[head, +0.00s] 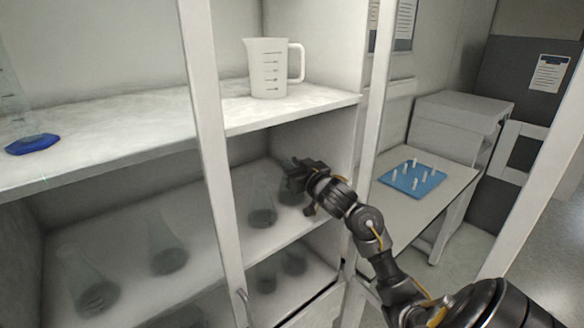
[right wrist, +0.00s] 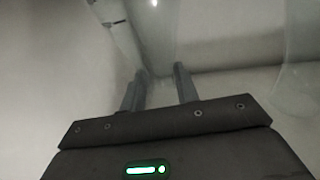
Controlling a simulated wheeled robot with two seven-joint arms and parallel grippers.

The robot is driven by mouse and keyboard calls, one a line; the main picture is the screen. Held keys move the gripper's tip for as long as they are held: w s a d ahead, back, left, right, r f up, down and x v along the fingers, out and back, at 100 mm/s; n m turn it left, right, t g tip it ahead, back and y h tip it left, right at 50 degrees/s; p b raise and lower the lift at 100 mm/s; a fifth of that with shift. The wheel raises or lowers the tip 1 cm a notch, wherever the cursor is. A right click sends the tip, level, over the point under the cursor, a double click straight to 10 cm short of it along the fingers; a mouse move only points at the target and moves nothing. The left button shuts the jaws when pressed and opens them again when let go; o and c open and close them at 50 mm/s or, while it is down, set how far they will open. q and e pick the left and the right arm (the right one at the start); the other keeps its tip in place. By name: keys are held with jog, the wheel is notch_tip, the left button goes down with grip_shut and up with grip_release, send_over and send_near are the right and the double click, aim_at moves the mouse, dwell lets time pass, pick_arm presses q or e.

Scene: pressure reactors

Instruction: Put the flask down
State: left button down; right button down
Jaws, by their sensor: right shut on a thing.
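My right gripper (head: 296,172) reaches into the middle shelf of the cabinet, near its right wall. It is shut on a clear glass flask (head: 290,193), which is partly hidden by the gripper and hard to make out. Whether the flask's base touches the shelf I cannot tell. In the right wrist view the two fingers (right wrist: 160,88) point away from me, with faint clear glass (right wrist: 157,25) at and beyond their tips. My left gripper is not in view.
Another flask (head: 262,213) stands just left of the held one. More flasks (head: 168,258) stand farther left, and others (head: 267,281) are on the shelf below. A white jug (head: 269,70) stands above. A white upright (head: 212,150) crosses the cabinet front. A blue peg board (head: 412,179) lies on the side table.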

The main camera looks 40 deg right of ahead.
jog(key=c, duration=1)
grip_release()
jog(key=shift+f, duration=0.1)
jog(key=shift+c, duration=0.2)
jog(key=s+a+p, duration=0.2)
jog(key=s+p, duration=0.3)
jog(key=s, duration=0.7)
jog(key=shift+d, duration=0.1)
